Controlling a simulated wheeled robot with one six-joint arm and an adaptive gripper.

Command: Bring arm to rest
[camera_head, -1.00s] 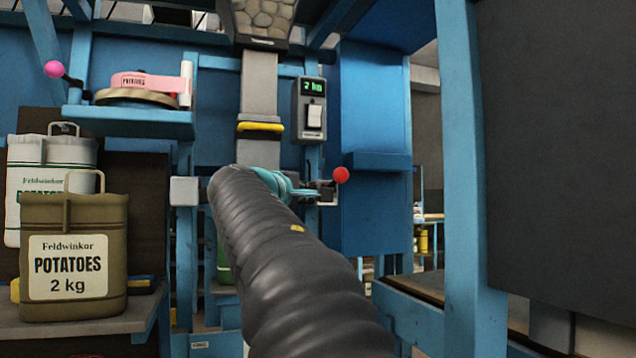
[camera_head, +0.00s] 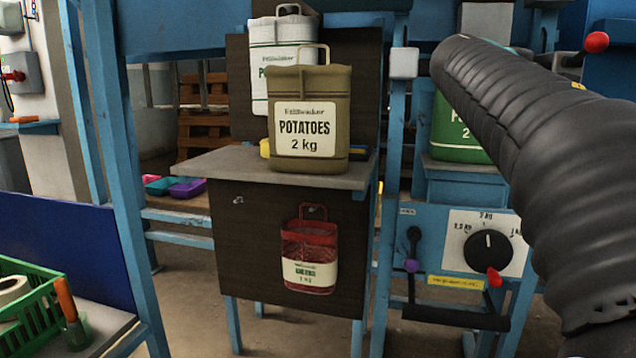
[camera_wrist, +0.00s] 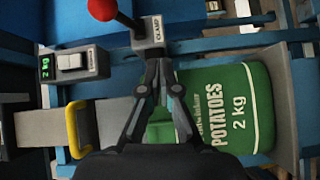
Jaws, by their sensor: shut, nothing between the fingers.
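My arm, in a dark ribbed sleeve, reaches across the right of the head view. Its gripper end is hidden behind the sleeve there. In the wrist view my gripper (camera_wrist: 159,64) shows with its fingertips together and nothing between them. The fingertips are near a grey block marked CLAMP (camera_wrist: 148,32) that carries a red ball lever (camera_wrist: 103,8). I cannot tell whether they touch it. A green potato sack marked 2 kg (camera_wrist: 232,110) lies beyond the fingers, and it also shows partly behind my arm in the head view (camera_head: 455,132).
A dial panel (camera_head: 487,243) with levers is below. A grey box with a green display (camera_wrist: 72,63) and a yellow handle (camera_wrist: 73,130) are near my gripper.

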